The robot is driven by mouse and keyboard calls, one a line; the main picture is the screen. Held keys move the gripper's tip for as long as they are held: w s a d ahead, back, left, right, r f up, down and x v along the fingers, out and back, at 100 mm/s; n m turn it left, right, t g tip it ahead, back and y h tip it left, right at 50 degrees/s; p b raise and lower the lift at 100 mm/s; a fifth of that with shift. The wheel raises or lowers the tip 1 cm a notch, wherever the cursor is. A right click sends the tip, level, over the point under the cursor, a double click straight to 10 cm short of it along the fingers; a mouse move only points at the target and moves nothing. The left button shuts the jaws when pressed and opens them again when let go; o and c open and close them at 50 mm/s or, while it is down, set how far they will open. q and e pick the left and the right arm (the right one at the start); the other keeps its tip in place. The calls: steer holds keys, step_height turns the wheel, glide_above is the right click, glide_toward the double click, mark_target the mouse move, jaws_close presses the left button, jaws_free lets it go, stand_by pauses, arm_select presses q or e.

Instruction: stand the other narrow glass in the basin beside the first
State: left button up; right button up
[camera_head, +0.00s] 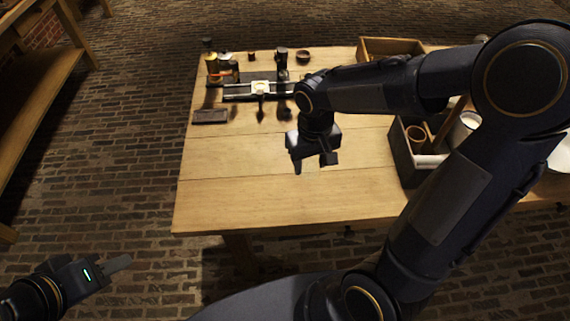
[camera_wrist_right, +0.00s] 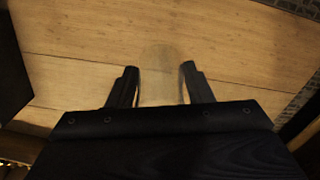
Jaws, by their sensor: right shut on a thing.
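My right gripper (camera_head: 313,162) hangs above the middle of the table. In the right wrist view its two fingers (camera_wrist_right: 160,88) are shut on a clear narrow glass (camera_wrist_right: 160,62), faint against the wood. In the head view the glass can hardly be made out. A pale rounded rim at the right edge of the head view may be the basin (camera_head: 562,154); my right arm hides most of it, so I cannot see the first glass. My left gripper (camera_head: 118,263) is off the table at lower left, over the floor, and its opening does not show clearly.
The wooden table (camera_head: 240,190) is bare at its front and left. A dark crate (camera_head: 405,168) holding a brown pot (camera_head: 416,138) and a white jar (camera_head: 465,128) stands at the right, partly behind my arm. Bottles and a rail device (camera_head: 262,88) stand at the back left.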

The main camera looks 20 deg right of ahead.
glide_above(289, 175)
step_height(289, 175, down, 7)
steer(key=shift+r, duration=0.1)
steer(key=shift+f, duration=1.6)
steer(key=shift+f, duration=0.2)
steer(key=o, duration=1.1)
steer(key=shift+r, duration=0.1)
